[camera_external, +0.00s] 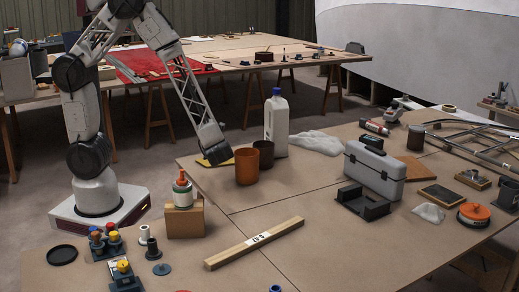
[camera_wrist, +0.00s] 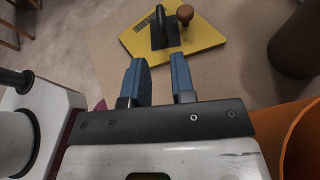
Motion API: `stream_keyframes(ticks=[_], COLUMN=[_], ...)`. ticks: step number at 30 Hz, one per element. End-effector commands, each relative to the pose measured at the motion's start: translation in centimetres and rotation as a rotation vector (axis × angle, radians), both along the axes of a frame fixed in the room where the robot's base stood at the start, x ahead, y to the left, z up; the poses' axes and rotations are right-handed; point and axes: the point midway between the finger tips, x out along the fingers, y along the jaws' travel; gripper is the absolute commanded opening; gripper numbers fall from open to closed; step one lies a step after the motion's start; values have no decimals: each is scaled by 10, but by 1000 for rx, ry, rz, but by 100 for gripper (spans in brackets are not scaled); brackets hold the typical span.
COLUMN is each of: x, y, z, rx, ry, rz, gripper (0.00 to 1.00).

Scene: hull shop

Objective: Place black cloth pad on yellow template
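The yellow template (camera_wrist: 208,36) lies flat on the brown table in the wrist view, ahead of my fingertips. In the outside view its yellow edge (camera_external: 226,160) shows under my gripper (camera_external: 213,158), beside the orange cup. A black piece (camera_wrist: 164,30) with an upright part stands on the template, next to a brown round knob (camera_wrist: 185,12). I cannot tell whether this black piece is the cloth pad; no other clear black cloth pad shows. My gripper (camera_wrist: 157,62) has its two blue fingers apart, with nothing between them.
An orange cup (camera_external: 247,167) stands close to my gripper's right, with a dark brown cup (camera_external: 264,152) and a white bottle (camera_external: 277,124) behind it. A grey toolbox (camera_external: 375,170) stands farther right. A wooden bar (camera_external: 254,243) lies in front.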

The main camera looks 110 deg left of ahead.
Motion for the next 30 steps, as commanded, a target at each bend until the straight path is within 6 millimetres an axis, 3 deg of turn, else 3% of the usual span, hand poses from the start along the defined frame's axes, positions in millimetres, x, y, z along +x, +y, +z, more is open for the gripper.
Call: stream_keyframes(ticks=[20,26,30], x=[0,-5,-12], y=[-2,-14,-33], z=[3,23,49], rx=[-3,-25,-60], ry=[-11,-88,-198], rz=[6,56,127], gripper=[24,24,24])
